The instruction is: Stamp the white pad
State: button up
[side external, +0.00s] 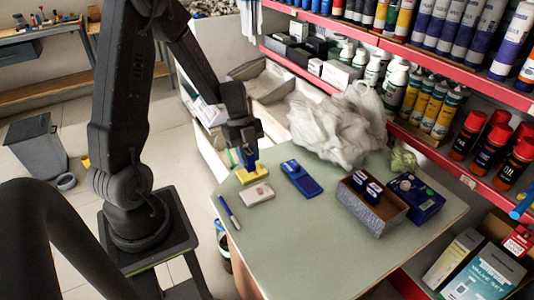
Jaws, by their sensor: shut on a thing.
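My gripper (248,143) points down over the left back part of the green-grey table. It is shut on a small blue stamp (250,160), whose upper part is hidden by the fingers. The stamp's lower end is over a yellow block or pad (247,176); I cannot tell whether they touch. The white pad (257,194) lies flat on the table just in front of the yellow pad, with a small mark on its top that I cannot read. My gripper is behind and above the white pad.
A blue flat case (301,178) lies right of the white pad, and a blue pen (230,212) lies left. A crumpled white bag (338,125), a patterned box (371,207) with dark blue items and a blue box (417,198) stand farther right. The table front (310,250) is clear.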

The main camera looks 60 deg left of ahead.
send_over(253, 200)
jog(key=a, duration=0.2)
jog(key=shift+f, duration=5.35)
jog(key=shift+f, duration=0.65)
notch_tip(253, 200, up, 6)
jog(key=shift+r, duration=0.1)
